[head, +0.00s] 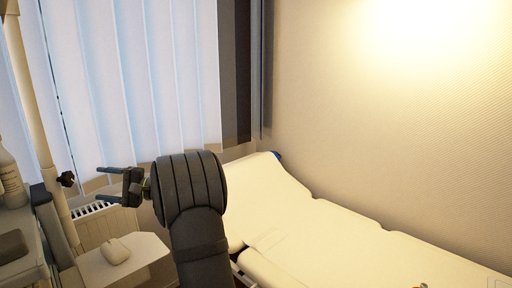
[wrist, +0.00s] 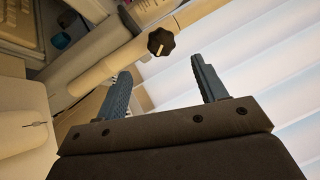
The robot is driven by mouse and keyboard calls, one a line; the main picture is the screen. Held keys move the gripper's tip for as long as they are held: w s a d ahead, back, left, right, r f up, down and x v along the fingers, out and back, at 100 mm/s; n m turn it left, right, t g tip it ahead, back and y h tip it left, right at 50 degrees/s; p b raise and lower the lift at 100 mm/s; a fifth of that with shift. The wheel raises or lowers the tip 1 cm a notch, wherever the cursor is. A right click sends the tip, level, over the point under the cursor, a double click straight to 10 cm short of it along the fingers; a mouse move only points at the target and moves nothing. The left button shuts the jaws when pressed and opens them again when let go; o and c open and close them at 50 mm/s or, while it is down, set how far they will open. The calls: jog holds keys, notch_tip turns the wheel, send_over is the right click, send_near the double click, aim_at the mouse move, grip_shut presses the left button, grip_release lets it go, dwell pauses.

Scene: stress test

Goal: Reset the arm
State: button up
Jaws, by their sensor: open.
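My gripper (head: 108,184) is at the left of the head view, at the end of my dark arm, with its fingers pointing left. The two fingers are apart with nothing between them. In the wrist view my gripper (wrist: 163,85) also shows two separate dark fingers and an empty gap. It is held in the air and does not appear to grip or touch anything.
A pale pole (wrist: 120,68) with a black knob (wrist: 161,42) stands close beyond the fingers. A padded couch (head: 320,232) lies right of my arm. Window blinds (head: 130,80) hang behind. A bottle (head: 10,178) stands at the far left. The beige wall (head: 400,140) is bare.

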aim_at(70, 178)
jog(key=a, duration=0.3)
jog(key=a+r, duration=0.1)
jog(key=a, duration=0.3)
jog(key=s+a, duration=0.1)
jog(key=a, duration=0.2)
jog(key=shift+a+r, duration=0.15)
jog(key=shift+r, duration=0.15)
jog(key=shift+d+m, duration=0.2)
jog(key=shift+m, duration=0.7)
jog(key=m, duration=0.3)
jog(key=m+t, duration=0.1)
jog(key=m, duration=0.2)
jog(key=shift+r+t, duration=0.15)
jog(key=shift+t, duration=0.15)
jog(key=m+h, duration=0.1)
jog(key=m, duration=0.3)
jog(key=shift+r+m, duration=0.1)
jog(key=shift+m, duration=0.2)
jog(key=shift+m+t+h, duration=0.3)
jog(key=shift+m+t, duration=0.1)
jog(key=shift+m, duration=1.4)
jog(key=shift+w, duration=0.1)
